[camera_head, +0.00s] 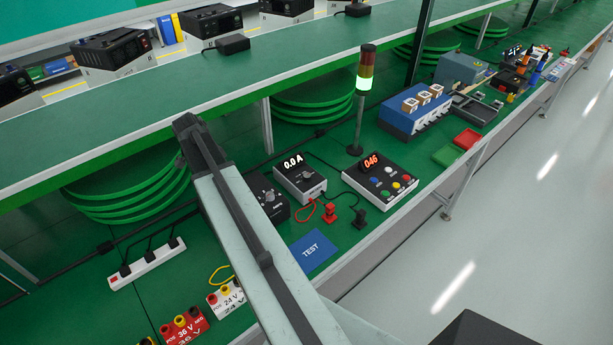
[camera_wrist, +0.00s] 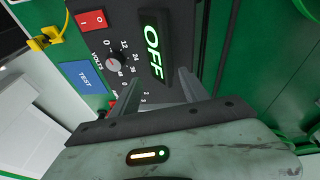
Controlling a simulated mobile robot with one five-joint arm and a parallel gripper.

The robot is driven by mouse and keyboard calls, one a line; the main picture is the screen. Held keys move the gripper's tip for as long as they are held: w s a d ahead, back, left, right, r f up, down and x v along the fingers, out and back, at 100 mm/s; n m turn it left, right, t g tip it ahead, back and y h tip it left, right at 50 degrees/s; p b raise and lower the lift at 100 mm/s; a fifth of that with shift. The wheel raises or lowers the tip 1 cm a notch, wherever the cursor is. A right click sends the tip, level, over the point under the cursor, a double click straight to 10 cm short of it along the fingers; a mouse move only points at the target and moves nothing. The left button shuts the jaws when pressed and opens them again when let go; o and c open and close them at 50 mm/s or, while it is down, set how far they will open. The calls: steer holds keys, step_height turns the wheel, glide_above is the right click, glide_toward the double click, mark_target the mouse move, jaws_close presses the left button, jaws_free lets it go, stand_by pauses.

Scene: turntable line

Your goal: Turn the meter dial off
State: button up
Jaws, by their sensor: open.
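The meter (camera_head: 300,184) is a pale box with a dark face and a lit "0.0 A" display, on the lower green bench in the head view. Its small dial (camera_head: 308,175) sits below the display; its pointer setting is too small to read. I cannot make out the meter in the wrist view. My gripper (camera_wrist: 160,76) is open and empty in the wrist view, its two fingers over the lower face of a black box (camera_wrist: 125,32) with a lit "OFF" display. In the head view my arm hides my gripper.
The black box has a "VOLTS" knob (camera_wrist: 116,62) and red switch (camera_wrist: 90,20). A blue TEST pad (camera_head: 311,250), red and black plugs (camera_head: 330,213), a counter box (camera_head: 380,182) and a lit signal tower (camera_head: 364,80) stand nearby. The upper shelf (camera_head: 200,85) overhangs behind.

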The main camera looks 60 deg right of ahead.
steer(key=s+d+m+g, duration=0.1)
steer(key=s+d+m, duration=0.25)
steer(key=d, duration=0.35)
steer(key=s+d+m, duration=0.2)
steer(key=s+d, duration=0.2)
steer(key=d, duration=0.4)
steer(key=m+g+b, duration=0.1)
steer(key=m, duration=0.2)
glide_toward(307, 175)
steer(key=b+x, duration=0.7)
steer(key=x, duration=0.1)
steer(key=shift+w+a, duration=0.1)
steer(key=shift+s+f+b, duration=0.2)
steer(key=shift+f+b, duration=0.15)
steer(key=shift+r, duration=0.1)
